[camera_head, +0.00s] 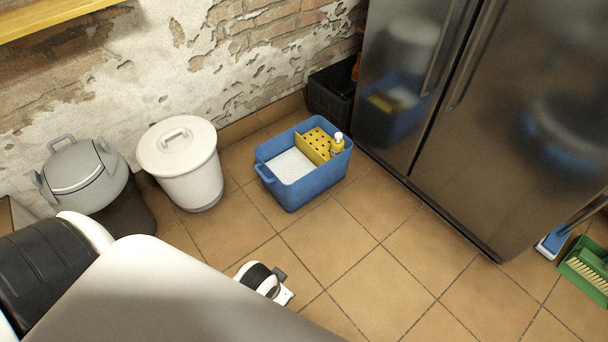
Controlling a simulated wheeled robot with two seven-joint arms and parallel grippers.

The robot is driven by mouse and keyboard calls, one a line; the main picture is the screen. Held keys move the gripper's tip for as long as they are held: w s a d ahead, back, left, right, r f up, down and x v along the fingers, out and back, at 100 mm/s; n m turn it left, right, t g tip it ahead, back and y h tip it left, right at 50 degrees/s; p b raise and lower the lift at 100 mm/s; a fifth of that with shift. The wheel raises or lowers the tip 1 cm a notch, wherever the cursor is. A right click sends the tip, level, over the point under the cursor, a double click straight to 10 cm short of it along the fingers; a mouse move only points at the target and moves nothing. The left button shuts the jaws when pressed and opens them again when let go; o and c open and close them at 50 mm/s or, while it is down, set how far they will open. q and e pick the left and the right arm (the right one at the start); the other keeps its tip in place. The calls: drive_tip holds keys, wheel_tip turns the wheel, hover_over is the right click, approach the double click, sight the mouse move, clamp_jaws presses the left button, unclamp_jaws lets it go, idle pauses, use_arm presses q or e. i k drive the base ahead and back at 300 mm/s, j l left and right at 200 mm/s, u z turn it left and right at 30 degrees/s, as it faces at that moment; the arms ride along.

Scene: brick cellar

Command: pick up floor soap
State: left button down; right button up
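A small yellow bottle with a white cap (338,144), which looks like the floor soap, stands upright in the right end of a blue tub (305,190) on the tiled floor. A yellow panel with dark holes (316,146) stands beside it, and a white textured piece (291,166) fills the left part of the tub. A black and white end part of my arm, seemingly my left gripper (284,285), shows low in the picture, well short of the tub. My own pale body partly hides it, and its fingers cannot be made out clearly. My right gripper is not in view.
A white lidded bin (185,165) and a grey lidded bin (85,180) stand left of the tub by the brick wall. A black crate (332,95) and a dark steel fridge (440,100) stand right. A green dustpan with brush (587,268) lies far right. Floor before the tub is clear.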

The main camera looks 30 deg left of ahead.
sight(336, 148)
drive_tip(key=i, duration=0.45)
drive_tip(key=i+u, duration=0.35)
drive_tip(key=i+l+u, duration=0.15)
drive_tip(key=i+u, duration=0.2)
drive_tip(key=i+l+u, duration=0.15)
drive_tip(key=i+u, duration=0.2)
drive_tip(key=k, duration=0.05)
